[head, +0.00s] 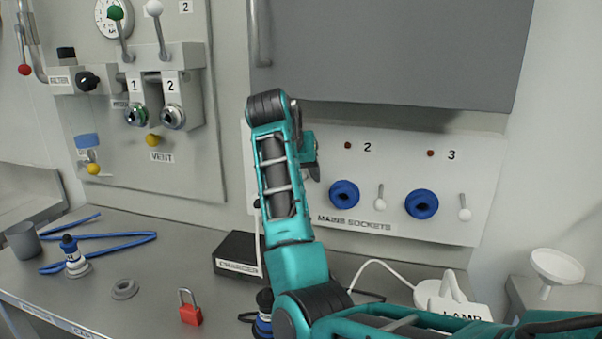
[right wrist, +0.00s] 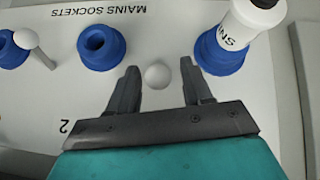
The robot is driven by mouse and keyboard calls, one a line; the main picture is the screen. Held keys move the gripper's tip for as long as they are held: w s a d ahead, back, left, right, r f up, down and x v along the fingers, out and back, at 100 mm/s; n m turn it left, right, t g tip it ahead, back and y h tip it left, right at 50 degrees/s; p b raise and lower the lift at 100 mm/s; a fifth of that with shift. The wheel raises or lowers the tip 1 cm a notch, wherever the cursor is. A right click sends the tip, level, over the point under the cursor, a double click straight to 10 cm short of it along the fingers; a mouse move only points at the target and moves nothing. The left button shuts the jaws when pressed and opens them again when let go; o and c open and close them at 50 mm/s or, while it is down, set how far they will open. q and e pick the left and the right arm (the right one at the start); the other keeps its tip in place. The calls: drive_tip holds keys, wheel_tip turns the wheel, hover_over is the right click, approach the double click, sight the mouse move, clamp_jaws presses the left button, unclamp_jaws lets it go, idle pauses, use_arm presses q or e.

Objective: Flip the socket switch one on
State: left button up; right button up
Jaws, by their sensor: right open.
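The mains sockets panel (head: 310,200) is on the wall, with my right arm covering its left part in the head view. The right wrist view shows the panel upside down. There, the white ball tip of switch one (right wrist: 157,76) sits between the fingers of my right gripper (right wrist: 158,72), which is open; contact cannot be told. The lever behind the ball is hidden. Socket one (right wrist: 222,54), beside it, holds a white plug (right wrist: 252,22). In the head view my right gripper (head: 312,165) is largely hidden behind its own wrist. My left gripper is not in view.
Blue socket two (head: 343,194) and socket three (head: 421,204) are empty; their switches (head: 380,203) (head: 464,213) have levers hanging down. A grey cabinet (head: 400,55) overhangs the panel. Below are a charger (head: 237,262), red padlock (head: 190,311) and lamp base (head: 432,292).

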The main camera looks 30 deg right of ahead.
drive_tip(key=v, duration=1.3)
drive_tip(key=shift+f, duration=0.1)
